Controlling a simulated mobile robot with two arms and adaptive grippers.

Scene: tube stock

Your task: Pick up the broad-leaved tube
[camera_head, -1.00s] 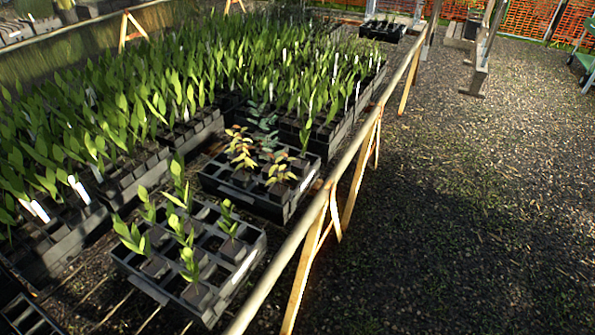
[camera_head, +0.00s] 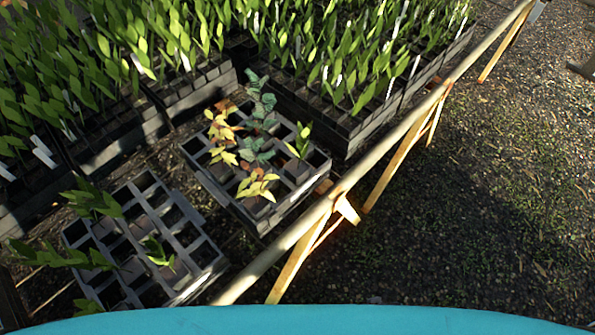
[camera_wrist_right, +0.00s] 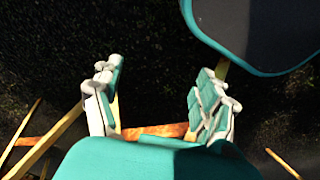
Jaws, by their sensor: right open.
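In the head view, green plants with broad leaves (camera_head: 92,201) stand in the near black crate (camera_head: 190,284) at lower left; one small one (camera_head: 158,253) is near its middle. The middle black crate (camera_head: 267,221) holds yellow-and-red-leaved plants (camera_head: 258,187), a blue-green plant (camera_head: 262,120) and a green-leaved plant (camera_head: 301,141) at its right. I cannot tell for certain which is the broad-leaved tube. My right gripper (camera_wrist_right: 160,104) is open and empty in the right wrist view, above dark ground and wooden rails, with no plant between its fingers. My left gripper is not in view.
A wooden rail (camera_head: 398,134) on slanted legs runs along the right side of the crates. Dense green seedlings (camera_head: 352,52) in crates fill the back and left. The gravel (camera_head: 480,220) right of the rail is clear.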

